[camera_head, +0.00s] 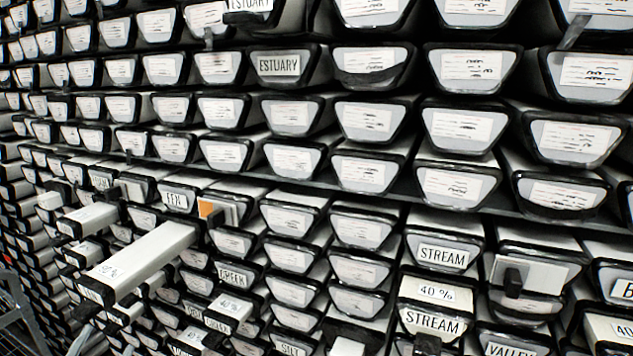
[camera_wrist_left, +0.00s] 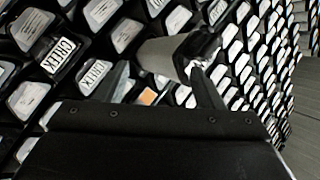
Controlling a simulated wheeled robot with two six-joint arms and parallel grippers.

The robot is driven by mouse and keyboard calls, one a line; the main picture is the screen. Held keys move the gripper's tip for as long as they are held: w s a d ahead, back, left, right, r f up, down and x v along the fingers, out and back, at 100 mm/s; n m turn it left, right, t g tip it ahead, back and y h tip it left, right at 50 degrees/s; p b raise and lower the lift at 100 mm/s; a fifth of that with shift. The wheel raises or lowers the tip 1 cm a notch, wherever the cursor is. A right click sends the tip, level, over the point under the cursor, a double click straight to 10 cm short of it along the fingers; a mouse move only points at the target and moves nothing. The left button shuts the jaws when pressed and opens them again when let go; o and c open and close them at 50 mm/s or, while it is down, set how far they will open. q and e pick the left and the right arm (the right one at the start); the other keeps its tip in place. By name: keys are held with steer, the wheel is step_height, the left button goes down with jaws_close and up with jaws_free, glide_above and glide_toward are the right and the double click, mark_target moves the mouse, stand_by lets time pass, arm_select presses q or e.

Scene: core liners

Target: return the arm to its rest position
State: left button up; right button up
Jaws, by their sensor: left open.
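My left gripper (camera_wrist_left: 158,70) shows in the left wrist view with its two dark fingers apart and nothing clasped between them. Beyond the fingers a pale core liner (camera_wrist_left: 165,55) sticks out of the rack, its dark end near the right finger; I cannot tell whether they touch. In the head view a long liner (camera_head: 150,258) with a percent label on top juts out at lower left. A dark shape (camera_head: 84,311) below its front end may be part of my left gripper. I cannot see my right gripper.
Rows of trapezoid liner ends fill the rack. Labels read ESTUARY (camera_head: 279,66), STREAM (camera_head: 443,256) and CREEK (camera_wrist_left: 59,55). An orange card (camera_head: 206,209) stands beside the jutting liner. Other liners (camera_head: 92,218) also stick out at left. A grey metal frame (camera_head: 14,300) stands at the left edge.

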arm_select(q)
steer(key=s+f+n+g+y, duration=0.1)
steer(key=s+f+n+g, duration=0.65)
steer(key=s+f, duration=0.6)
steer(key=s+d+f+g+h, duration=0.2)
steer(key=s+d+f+g, duration=0.3)
steer(key=s+f+g, duration=0.45)
step_height(320, 180, down, 25)
steer(key=s+a, duration=0.1)
steer(key=s, duration=0.2)
steer(key=s+d+f+h, duration=0.1)
steer(key=s+f, duration=1.3)
steer(key=shift+f+g, duration=0.3)
steer(key=shift+f, duration=0.05)
steer(key=shift+o, duration=0.3)
